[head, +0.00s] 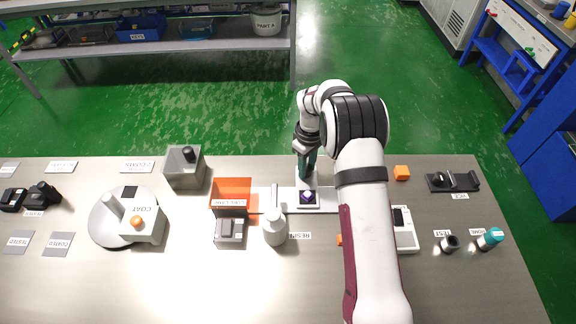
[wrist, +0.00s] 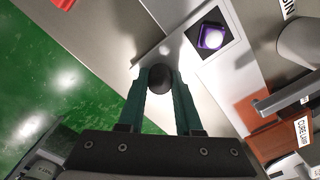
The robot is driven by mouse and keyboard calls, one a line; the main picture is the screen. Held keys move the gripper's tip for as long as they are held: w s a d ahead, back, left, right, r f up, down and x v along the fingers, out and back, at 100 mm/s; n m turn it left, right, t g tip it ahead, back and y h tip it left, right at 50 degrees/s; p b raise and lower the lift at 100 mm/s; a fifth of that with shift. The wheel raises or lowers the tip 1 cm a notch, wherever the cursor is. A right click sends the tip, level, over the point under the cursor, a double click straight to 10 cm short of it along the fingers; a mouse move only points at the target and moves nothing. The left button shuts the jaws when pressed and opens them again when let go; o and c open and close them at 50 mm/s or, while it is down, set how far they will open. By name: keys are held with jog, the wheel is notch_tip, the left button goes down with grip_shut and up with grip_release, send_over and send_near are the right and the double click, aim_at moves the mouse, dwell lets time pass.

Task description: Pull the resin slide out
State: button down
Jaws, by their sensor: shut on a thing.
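The resin slide is a pale flat plate (head: 325,195) lying on the bench at the centre of the head view. A purple cup-like piece (head: 307,197) sits on a black square on it, and it shows with a bright top in the wrist view (wrist: 212,37). My gripper (head: 304,176) is at the far side of the plate. In the wrist view, its teal fingers (wrist: 158,85) are shut on a dark round knob (wrist: 159,77) by the pale plate. The knob's base is hidden. The white resin bottle (head: 275,228) stands just left of the purple piece.
The orange cure lamp shield (head: 232,190) stands to the left, with a grey block (head: 229,230) before it. A grey open box (head: 185,168) and the coat machine (head: 140,225) are farther left. My arm covers part of the bench at right. An orange cube (head: 401,172) lies beyond it.

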jog(key=shift+d, duration=1.05)
jog(key=c, duration=0.6)
grip_release()
notch_tip(320, 180, up, 16)
jog(key=shift+f, duration=0.1)
